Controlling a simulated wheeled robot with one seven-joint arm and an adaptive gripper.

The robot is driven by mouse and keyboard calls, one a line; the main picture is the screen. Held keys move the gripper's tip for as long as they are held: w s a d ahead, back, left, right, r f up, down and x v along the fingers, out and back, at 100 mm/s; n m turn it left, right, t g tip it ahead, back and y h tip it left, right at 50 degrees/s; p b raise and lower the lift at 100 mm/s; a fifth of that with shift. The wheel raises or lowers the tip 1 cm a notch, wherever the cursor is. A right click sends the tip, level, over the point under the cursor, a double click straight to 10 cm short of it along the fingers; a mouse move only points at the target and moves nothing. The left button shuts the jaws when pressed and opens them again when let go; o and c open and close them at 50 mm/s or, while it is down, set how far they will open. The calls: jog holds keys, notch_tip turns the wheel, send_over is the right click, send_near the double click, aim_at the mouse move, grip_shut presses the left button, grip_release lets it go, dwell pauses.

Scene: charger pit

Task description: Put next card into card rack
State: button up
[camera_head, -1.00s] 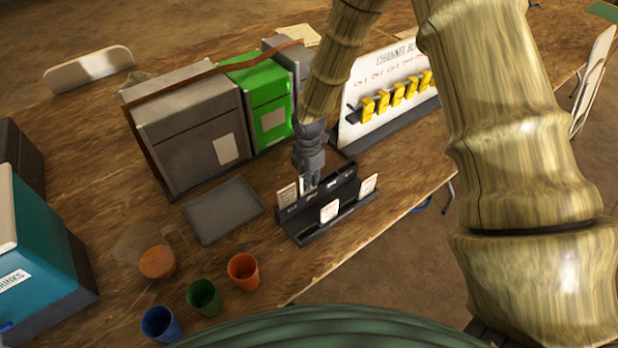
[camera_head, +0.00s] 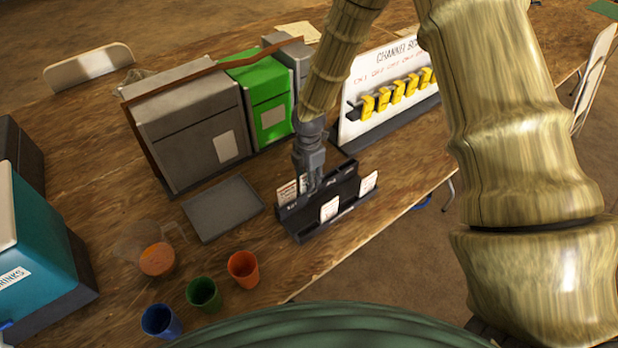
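The dark card rack (camera_head: 318,222) stands on the wooden table near its front edge. One white card (camera_head: 329,209) sits at the rack's front middle, and another white card (camera_head: 368,182) sits at its right end. A third card (camera_head: 288,191) shows at the rack's back left, beside my gripper. My gripper (camera_head: 308,190) points down at the rack's back left part. Its fingertips are small and partly hidden by the rack, so I cannot tell whether they hold the third card.
A flat grey tray (camera_head: 223,208) lies empty left of the rack. Orange (camera_head: 243,270), green (camera_head: 203,295) and blue (camera_head: 160,322) cups stand in front, by a clear jug (camera_head: 152,251). Grey and green boxes (camera_head: 262,100) and a channel board (camera_head: 392,95) with yellow radios stand behind.

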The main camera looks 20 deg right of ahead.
notch_tip(320, 180, up, 12)
jog(key=shift+f, duration=0.2)
dwell(0.8)
